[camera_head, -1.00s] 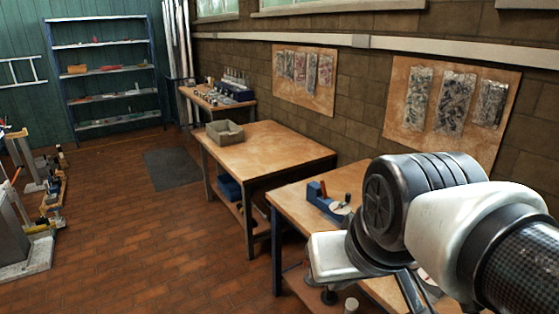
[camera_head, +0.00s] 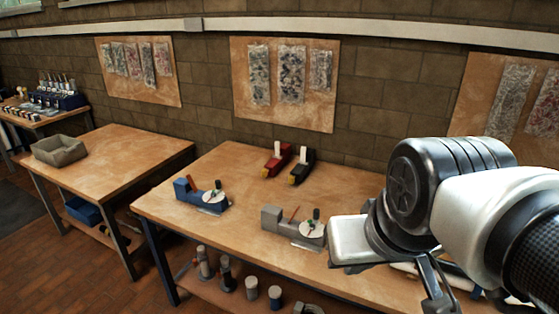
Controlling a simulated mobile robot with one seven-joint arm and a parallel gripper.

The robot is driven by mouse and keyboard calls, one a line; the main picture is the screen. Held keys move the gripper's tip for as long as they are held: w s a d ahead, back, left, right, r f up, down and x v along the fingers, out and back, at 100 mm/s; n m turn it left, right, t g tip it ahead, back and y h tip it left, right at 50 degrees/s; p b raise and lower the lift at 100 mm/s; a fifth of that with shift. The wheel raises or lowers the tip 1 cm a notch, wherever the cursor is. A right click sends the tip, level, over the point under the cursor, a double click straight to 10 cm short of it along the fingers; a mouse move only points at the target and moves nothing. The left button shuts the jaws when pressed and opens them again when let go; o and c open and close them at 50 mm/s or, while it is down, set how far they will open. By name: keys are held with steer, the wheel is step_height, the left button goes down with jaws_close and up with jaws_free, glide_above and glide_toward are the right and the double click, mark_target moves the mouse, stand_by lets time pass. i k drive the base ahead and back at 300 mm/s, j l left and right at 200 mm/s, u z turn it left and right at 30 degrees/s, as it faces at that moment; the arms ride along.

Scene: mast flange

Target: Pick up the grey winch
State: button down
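The grey winch (camera_head: 272,218), a grey block with a brown-red lever and a pale round disc at its right, stands on the near wooden workbench (camera_head: 240,182). My gripper (camera_head: 436,293) is at the lower right, to the right of the winch and apart from it. Its fingers are partly cut off by the bottom edge and hidden by my arm, so I cannot tell how they stand. Nothing shows held in it.
A blue winch (camera_head: 187,191) stands left of the grey one. A red winch (camera_head: 275,161) and a black winch (camera_head: 302,167) stand behind. Several cylinders stand on the shelf below. A second table (camera_head: 125,150) at left carries a grey bin (camera_head: 60,150).

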mark_target(273, 221)
steer(key=i+j+z, duration=0.1)
steer(key=z, duration=0.65)
steer(key=i+j+z, duration=0.15)
steer(key=j+z, duration=0.2)
steer(key=j, duration=0.15)
steer(key=j+z, duration=0.35)
steer(key=j, duration=0.65)
steer(key=i+j, duration=0.1)
steer(key=j, duration=0.4)
steer(key=i+z, duration=0.05)
